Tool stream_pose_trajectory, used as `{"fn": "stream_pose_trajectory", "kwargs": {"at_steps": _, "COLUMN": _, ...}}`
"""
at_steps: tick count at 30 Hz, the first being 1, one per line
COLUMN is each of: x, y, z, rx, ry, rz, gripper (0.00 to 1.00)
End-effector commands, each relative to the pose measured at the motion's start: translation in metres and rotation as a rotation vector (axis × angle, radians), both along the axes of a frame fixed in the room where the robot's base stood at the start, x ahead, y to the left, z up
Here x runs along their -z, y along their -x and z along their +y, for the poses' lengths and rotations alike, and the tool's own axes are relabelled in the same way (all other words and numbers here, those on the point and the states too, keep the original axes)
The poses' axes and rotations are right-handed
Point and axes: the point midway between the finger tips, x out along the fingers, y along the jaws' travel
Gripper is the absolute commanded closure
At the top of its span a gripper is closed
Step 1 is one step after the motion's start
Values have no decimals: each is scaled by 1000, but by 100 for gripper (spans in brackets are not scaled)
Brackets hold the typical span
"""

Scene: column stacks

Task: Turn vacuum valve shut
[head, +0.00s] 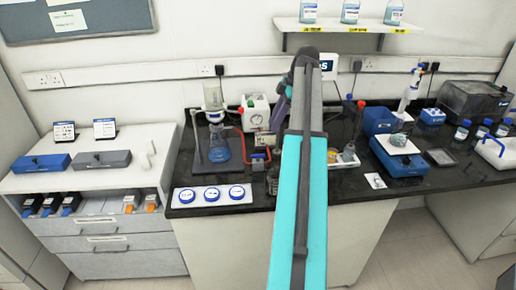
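A white vacuum pump box (256,114) with a round gauge and red fittings stands at the back of the dark bench, left of my arm. A red tube (241,142) loops down from its left side toward a glass filter flask (219,151) with blue liquid on a stand. A small unit with red and blue parts (265,140) sits just below the pump, close to my arm. I cannot tell for sure which part is the valve or how it is turned. My teal arm crosses the middle of the view; my gripper is hidden behind it.
A small glass beaker (272,182) stands close to my arm. Right of it are a blue balance (401,160) and bottles. A shelf (340,27) with bottles hangs above.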

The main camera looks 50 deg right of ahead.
Motion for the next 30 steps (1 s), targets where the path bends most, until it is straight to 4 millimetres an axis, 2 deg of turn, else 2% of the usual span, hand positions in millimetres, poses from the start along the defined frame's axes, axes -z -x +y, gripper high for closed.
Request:
{"fn": "stream_pose_trajectory", "kwargs": {"at_steps": 8, "x": 1, "y": 0, "z": 0, "rx": 1, "ry": 0, "rz": 0, "gripper": 72}}
{"fn": "stream_pose_trajectory", "kwargs": {"at_steps": 14, "x": 9, "y": -2, "z": 3, "rx": 1, "ry": -1, "rz": 1, "gripper": 72}}
{"fn": "stream_pose_trajectory", "kwargs": {"at_steps": 30, "x": 62, "y": -16, "z": 21, "rx": 0, "ry": -2, "rz": 1, "gripper": 72}}
